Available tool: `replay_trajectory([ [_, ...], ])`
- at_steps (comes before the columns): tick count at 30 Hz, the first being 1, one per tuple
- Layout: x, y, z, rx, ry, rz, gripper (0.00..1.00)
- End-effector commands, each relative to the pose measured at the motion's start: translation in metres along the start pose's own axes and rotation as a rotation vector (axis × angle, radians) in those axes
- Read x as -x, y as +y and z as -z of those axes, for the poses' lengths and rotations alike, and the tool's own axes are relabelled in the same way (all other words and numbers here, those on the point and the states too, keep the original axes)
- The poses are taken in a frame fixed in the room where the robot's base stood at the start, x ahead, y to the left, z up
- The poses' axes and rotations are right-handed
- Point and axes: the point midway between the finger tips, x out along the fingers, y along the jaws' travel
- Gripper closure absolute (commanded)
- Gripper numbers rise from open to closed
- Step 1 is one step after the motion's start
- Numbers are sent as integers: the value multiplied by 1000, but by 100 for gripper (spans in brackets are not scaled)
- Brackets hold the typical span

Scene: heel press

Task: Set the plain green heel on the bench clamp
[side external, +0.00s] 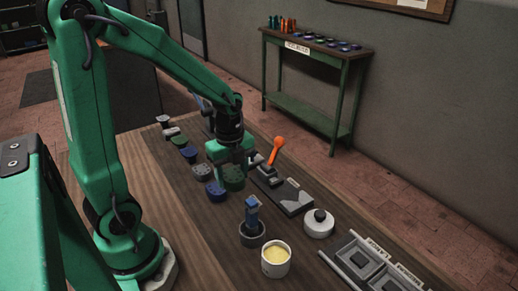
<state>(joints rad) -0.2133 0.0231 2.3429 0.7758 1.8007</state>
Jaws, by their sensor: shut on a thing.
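My gripper (232,164) points down over the middle of the bench, shut on a dark green heel (234,183). Part of the heel is hidden by the gripper, and I cannot tell clearly whether its face is plain or dotted. Another dark green heel (179,141) sits in the row on the bench to the left. The bench clamp (268,174), grey with an orange handle (278,146), stands just right of my gripper. The held heel appears apart from the clamp, and my gripper partly covers the clamp's left side.
A blue heel (188,154), a grey dotted heel (201,172) and a blue dotted heel (215,191) stand left of my gripper. In front are a dark pot with a blue-handled tool (252,233), a cream-filled tub (276,261), a white round container (319,224) and a grey tray (372,266).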

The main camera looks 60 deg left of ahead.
Motion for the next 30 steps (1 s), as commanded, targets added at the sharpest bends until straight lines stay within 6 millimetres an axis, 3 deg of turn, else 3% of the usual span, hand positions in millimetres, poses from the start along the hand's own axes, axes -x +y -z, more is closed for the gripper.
replay_trajectory([
  [8, 5, -39, 5, 1, 0, 1, 79],
  [21, 10, -128, 30, 12, 0, 0, 78],
  [30, 9, -151, 40, 17, 0, 0, 78],
])
